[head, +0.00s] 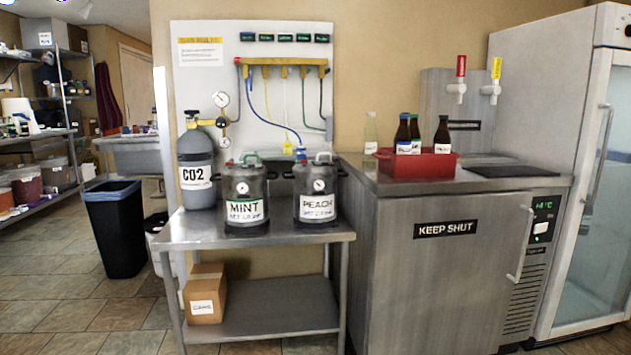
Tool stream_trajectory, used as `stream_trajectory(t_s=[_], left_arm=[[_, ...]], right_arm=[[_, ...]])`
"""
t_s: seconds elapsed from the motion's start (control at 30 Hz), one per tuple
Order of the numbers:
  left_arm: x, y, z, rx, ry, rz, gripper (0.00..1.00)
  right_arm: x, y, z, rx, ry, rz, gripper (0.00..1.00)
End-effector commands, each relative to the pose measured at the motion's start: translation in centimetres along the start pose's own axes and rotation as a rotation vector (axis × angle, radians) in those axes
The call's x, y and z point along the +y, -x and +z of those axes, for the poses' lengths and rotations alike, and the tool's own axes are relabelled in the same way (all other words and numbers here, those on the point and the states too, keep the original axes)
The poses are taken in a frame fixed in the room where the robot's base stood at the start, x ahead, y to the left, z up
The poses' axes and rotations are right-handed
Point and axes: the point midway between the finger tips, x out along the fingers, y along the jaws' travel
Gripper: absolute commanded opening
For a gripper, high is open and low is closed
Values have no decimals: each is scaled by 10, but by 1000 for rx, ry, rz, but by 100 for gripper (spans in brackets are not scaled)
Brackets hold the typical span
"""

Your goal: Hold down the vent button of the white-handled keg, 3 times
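Two dark grey kegs with round gauges stand side by side on the steel table. The handles are small here, so I cannot be sure which one counts as white. The vent buttons are too small to make out. Neither of my grippers is in view.
A grey CO2 cylinder (196,167) stands left of the kegs on the steel table (190,234). Hoses hang from a yellow manifold (285,62) behind them. A steel cabinet (440,265) with a red bottle crate (418,166) stands right. A cardboard box (206,288) sits below.

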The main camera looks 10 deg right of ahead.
Motion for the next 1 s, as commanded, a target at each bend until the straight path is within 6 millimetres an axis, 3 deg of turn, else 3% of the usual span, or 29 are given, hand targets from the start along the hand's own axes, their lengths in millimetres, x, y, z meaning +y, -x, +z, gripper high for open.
stream_trajectory(t_s=[0.17,1.0], left_arm=[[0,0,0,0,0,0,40],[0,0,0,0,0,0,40]], right_arm=[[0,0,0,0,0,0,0],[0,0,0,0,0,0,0]])
